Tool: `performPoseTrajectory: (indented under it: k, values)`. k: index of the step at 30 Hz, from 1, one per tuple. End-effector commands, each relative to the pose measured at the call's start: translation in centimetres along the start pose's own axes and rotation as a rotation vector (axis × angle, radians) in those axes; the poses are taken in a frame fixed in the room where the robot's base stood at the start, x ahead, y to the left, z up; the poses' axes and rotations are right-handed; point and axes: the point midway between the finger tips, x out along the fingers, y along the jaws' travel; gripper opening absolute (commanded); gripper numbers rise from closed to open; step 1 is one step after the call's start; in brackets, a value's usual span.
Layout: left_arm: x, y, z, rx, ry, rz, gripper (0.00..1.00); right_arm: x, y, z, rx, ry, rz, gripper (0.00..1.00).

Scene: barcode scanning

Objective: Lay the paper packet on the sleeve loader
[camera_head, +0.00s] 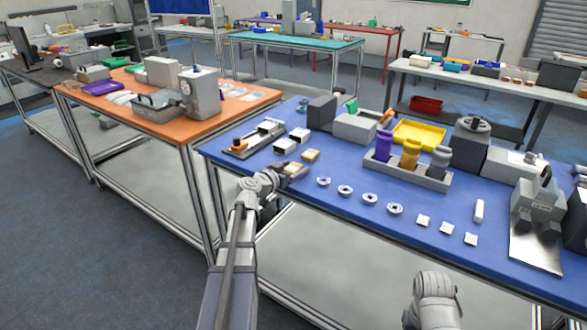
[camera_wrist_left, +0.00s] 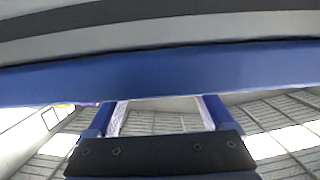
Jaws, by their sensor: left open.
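My left gripper (camera_head: 295,172) is at the front left edge of the blue table, beside a small tan-topped packet (camera_head: 310,155), which may be the paper packet. Another small tan-topped piece shows right at the fingers, partly hidden by them. In the left wrist view my left gripper (camera_wrist_left: 160,115) has its two blue fingers wide apart, with nothing visible between them. A flat grey device with an orange part (camera_head: 254,139), perhaps the sleeve loader, lies at the table's left end, left of and beyond the gripper.
Small white and dark boxes (camera_head: 283,146) lie between the device and the gripper. Several round pieces (camera_head: 345,190) line the table front. A grey holder with bottles (camera_head: 408,172) and a yellow tray (camera_head: 418,133) stand behind. An orange table (camera_head: 238,102) is at left.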

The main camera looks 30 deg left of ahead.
Motion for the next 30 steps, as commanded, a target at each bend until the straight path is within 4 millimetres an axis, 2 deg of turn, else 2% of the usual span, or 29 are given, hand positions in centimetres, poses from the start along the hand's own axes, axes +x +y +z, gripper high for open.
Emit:
performPoseTrajectory:
  k: [5, 14, 18, 21, 23, 26, 30]
  values:
    - [-1.2, 0.1, -0.1, -0.001, 0.0, 0.0, 0.86, -0.3, 0.0, 0.0, 0.0, 0.0, 0.0, 0.5]
    - [-5.8, 0.1, 1.0, 0.0, 0.0, -0.003, 0.86, -0.2, 0.0, 0.0, 0.0, 0.0, 0.0, 0.5]
    - [-7.6, 0.1, 0.8, -0.001, 0.0, -0.002, 0.86, -0.7, 0.1, 0.0, 0.0, 0.0, 0.0, 0.5]
    - [-7.9, 0.1, 0.8, 0.0, 0.0, -0.001, 0.87, -0.7, 0.1, 0.0, 0.0, 0.0, 0.0, 0.5]
    - [-8.0, -0.1, 0.7, 0.0, 0.0, -0.001, 0.91, -0.9, 0.1, 0.1, 0.0, 0.0, 0.0, 0.5]
    - [-8.6, -0.5, 0.1, 0.0, 0.0, 0.0, 0.91, -1.6, 0.2, 0.1, 0.0, 0.0, 0.0, 0.5]
    - [-8.4, -0.5, 0.4, 0.0, 0.0, 0.001, 0.91, -1.3, 0.1, 0.1, 0.0, 0.0, 0.0, 0.5]
